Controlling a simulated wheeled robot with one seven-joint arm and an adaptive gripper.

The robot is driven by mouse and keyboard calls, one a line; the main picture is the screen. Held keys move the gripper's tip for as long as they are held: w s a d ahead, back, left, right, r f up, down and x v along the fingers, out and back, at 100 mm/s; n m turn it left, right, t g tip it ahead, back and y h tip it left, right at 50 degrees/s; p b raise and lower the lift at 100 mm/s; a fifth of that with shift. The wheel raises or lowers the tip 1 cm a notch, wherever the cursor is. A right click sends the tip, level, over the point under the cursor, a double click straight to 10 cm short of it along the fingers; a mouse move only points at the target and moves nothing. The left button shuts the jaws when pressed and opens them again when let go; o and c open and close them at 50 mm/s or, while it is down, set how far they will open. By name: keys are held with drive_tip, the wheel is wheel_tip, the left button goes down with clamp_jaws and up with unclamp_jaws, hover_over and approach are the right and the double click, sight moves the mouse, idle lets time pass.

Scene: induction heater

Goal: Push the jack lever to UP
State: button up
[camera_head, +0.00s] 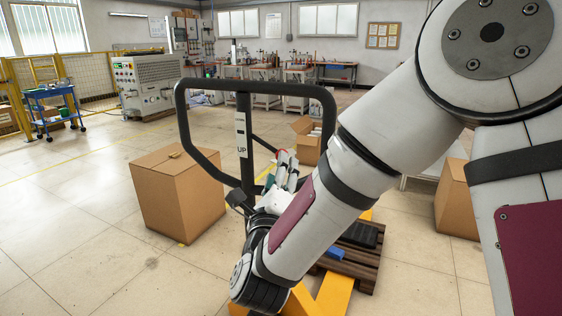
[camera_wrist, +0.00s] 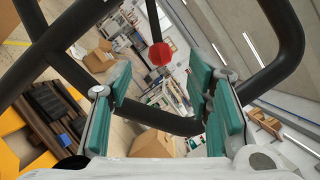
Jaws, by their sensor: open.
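The pallet jack's black loop handle (camera_head: 256,87) stands upright in the head view, with a white label plate (camera_head: 241,135) reading "UP" on its post. A thin black lever with a red knob (camera_head: 283,157) slopes down to the right from the post. In the wrist view the red knob (camera_wrist: 160,54) hangs between the directions of my two fingers, toward the top. My gripper (camera_head: 281,170) is close by the knob, its teal-padded fingers apart and empty. In the wrist view my gripper (camera_wrist: 158,88) is open; contact with the knob cannot be told.
The jack's yellow forks (camera_head: 335,292) reach under a wooden pallet (camera_head: 357,265) with a dark item on it. Cardboard boxes stand at left (camera_head: 178,195), behind (camera_head: 306,138) and at right (camera_head: 455,200). The black handle frame (camera_wrist: 170,122) surrounds the space before my fingers.

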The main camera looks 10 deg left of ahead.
drive_tip(key=s, duration=0.2)
drive_tip(key=s+f, duration=0.1)
drive_tip(key=s, duration=0.2)
